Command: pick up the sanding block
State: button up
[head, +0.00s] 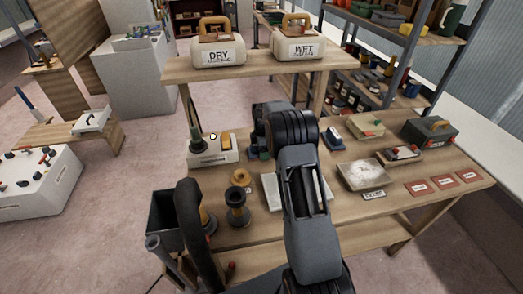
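I cannot tell for sure which item is the sanding block. A small dark blue block with a pale part (331,132) lies on the workbench (345,208), right of my arm. An orange-yellow block (226,142) stands in a white holder (212,152) left of my arm. My arm reaches over the middle of the bench and covers part of it. My gripper (259,150) is at the far end, mostly hidden behind my dark wrist. Whether its fingers are open or hold something does not show.
Two cases marked DRY (218,55) and WET (303,50) stand on the raised back shelf. A pale tray of powder (366,175), a dark toolbox (430,132) and red cards (444,183) are at the right. A black spool (237,210) stands left of my arm.

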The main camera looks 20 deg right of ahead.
jog(key=c, duration=0.6)
jog(key=shift+o, duration=0.2)
jog(key=shift+r, duration=0.1)
jog(key=shift+r, duration=0.55)
notch_tip(320, 180, up, 2)
jog(key=shift+d+r, duration=0.1)
jog(key=shift+r, duration=0.05)
jog(key=s+d+r+b, duration=0.3)
jog(key=s+d+r, duration=0.3)
jog(key=s+r, duration=0.3)
jog(key=s, duration=0.3)
jog(key=shift+d+r, duration=0.25)
jog(key=shift+d, duration=0.1)
jog(key=shift+s, duration=0.1)
